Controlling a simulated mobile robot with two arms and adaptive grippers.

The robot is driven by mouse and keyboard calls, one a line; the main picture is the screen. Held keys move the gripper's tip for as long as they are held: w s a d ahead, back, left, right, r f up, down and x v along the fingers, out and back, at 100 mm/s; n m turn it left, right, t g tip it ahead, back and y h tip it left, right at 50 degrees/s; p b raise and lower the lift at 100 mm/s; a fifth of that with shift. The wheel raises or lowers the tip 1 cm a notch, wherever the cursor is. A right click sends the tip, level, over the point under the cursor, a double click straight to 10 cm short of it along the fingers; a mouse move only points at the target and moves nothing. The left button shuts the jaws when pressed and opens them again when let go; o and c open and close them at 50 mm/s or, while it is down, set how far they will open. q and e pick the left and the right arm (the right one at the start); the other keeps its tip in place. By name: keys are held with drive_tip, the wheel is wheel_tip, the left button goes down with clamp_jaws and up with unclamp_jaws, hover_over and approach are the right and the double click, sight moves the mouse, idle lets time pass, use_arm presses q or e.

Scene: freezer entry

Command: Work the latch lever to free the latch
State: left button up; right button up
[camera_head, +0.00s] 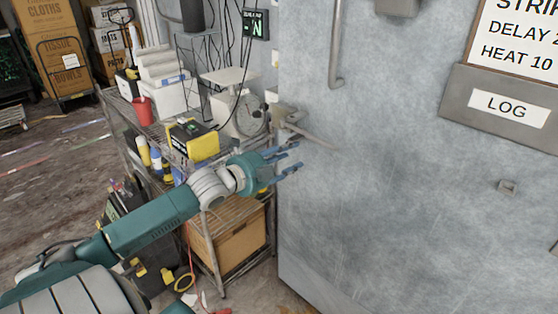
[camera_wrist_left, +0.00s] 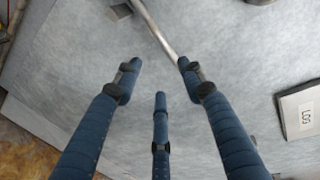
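The latch lever (camera_head: 312,137) is a grey metal rod. It slants down to the right from the latch body (camera_head: 283,112) at the left edge of the pale metal freezer door (camera_head: 400,190). My left gripper (camera_head: 289,157) has blue fingers and is just below the lever in the head view. In the left wrist view the gripper (camera_wrist_left: 160,72) has its fingers spread, with nothing held. There the lever (camera_wrist_left: 155,28) comes down from the top edge and its end lies near the right fingertip. I cannot tell whether they touch. My right gripper is in neither view.
A long vertical handle (camera_head: 334,45) is above the lever. A LOG holder (camera_head: 500,107) is on the door to the right. A wire shelf (camera_head: 225,220) with a scale (camera_head: 240,113) and a yellow-black box (camera_head: 193,140) stands close to my left arm. The lower door face is clear.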

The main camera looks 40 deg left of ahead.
use_arm(q)
drive_tip(key=shift+s+a+r, duration=0.1)
drive_tip(key=shift+s+r, duration=0.15)
drive_tip(key=shift+s, duration=0.8)
drive_tip(key=shift+s+r, duration=0.2)
drive_tip(key=shift+s, duration=0.8)
